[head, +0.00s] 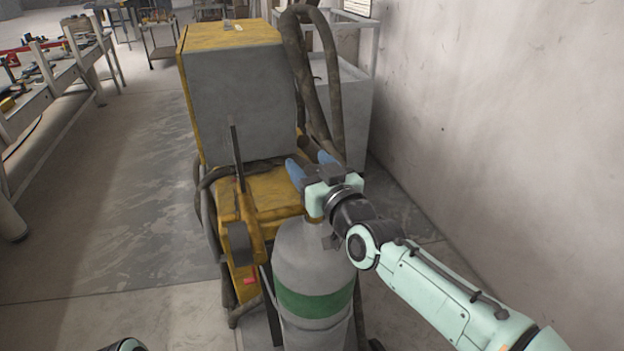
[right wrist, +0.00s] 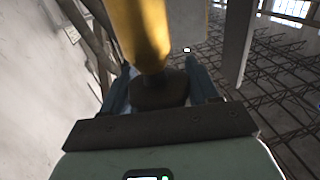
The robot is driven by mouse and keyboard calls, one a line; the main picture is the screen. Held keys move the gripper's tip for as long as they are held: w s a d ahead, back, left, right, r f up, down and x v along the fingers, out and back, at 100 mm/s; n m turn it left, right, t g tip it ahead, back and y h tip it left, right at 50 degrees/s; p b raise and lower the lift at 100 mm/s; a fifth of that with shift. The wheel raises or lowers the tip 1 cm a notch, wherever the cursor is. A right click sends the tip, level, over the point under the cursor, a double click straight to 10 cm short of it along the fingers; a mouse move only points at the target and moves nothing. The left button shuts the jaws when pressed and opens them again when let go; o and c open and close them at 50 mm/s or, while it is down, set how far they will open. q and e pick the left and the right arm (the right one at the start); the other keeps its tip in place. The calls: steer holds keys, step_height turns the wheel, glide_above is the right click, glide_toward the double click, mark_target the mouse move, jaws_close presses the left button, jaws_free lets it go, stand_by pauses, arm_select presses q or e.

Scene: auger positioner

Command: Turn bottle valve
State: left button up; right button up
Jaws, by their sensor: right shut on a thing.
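The grey gas bottle (head: 310,255) with a green band stands upright on the welding cart in the head view. My right gripper (head: 312,166) is over the bottle's top, its blue fingers pointing away from me. It hides most of the bottle valve in the head view. In the right wrist view, the fingers sit on either side of a dark piece, the bottle valve (right wrist: 160,92), with a yellow part rising behind it. My right gripper is shut on this valve. How far the valve is turned cannot be seen. My left gripper is not in view.
A yellow and grey welding machine (head: 240,95) stands behind the bottle. Thick hoses (head: 326,85) hang at its right side. A pale wall (head: 500,120) is close on the right. A workbench (head: 50,80) stands at the far left, with clear floor (head: 120,200) between.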

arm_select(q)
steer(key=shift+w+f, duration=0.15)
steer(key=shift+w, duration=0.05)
arm_select(e)
steer(key=o, duration=0.9)
steer(key=shift+o, duration=0.2)
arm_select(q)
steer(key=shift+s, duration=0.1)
arm_select(e)
steer(key=shift+s+d+r, duration=0.1)
steer(key=shift+s+d, duration=0.15)
steer(key=shift+s, duration=0.3)
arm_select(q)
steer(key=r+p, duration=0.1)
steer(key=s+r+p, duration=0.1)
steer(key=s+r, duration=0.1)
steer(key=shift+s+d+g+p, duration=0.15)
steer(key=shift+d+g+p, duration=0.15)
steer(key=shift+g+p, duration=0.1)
arm_select(e)
steer(key=v, duration=1.2)
